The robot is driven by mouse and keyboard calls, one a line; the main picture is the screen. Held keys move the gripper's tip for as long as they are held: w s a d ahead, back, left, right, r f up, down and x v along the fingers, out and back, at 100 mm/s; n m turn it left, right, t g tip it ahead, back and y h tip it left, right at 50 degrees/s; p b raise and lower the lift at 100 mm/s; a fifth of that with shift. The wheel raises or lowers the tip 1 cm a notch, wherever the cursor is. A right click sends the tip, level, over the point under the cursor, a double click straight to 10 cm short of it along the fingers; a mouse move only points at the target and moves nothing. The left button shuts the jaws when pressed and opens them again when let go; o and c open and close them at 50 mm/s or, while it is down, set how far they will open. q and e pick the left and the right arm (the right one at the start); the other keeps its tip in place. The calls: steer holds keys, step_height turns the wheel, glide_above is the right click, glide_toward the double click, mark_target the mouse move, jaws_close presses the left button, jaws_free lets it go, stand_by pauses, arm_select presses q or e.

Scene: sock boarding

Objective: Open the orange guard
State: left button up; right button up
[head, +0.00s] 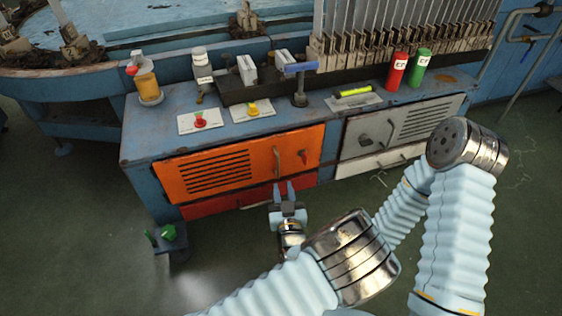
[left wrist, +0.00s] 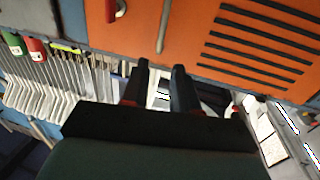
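The orange guard (head: 215,170) is a shut, flat panel with dark vent slots on the front of the blue bench. A thin upright metal handle (head: 277,160) and a red latch (head: 304,157) are on its right part. My left gripper (head: 283,187) is open and empty, its two dark fingers apart, low in front of the guard below the handle. In the left wrist view, which is upside down, the guard (left wrist: 270,45), handle (left wrist: 163,28) and red latch (left wrist: 112,11) show beyond the fingertips (left wrist: 162,66), with no contact seen. My right gripper is out of view.
A red panel (head: 228,203) lies below the guard. A grey vented door (head: 400,130) is to its right. Bottles, cards and tools sit on the bench top. A green-topped item (head: 168,236) stands at the front left. The floor before the bench is mostly clear.

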mark_target(278, 163)
arm_select(q)
steer(key=w, duration=0.4)
steer(key=w+a, duration=0.1)
steer(key=w, duration=0.6)
steer(key=shift+w+a, duration=0.2)
steer(key=shift+w, duration=0.15)
jaws_close()
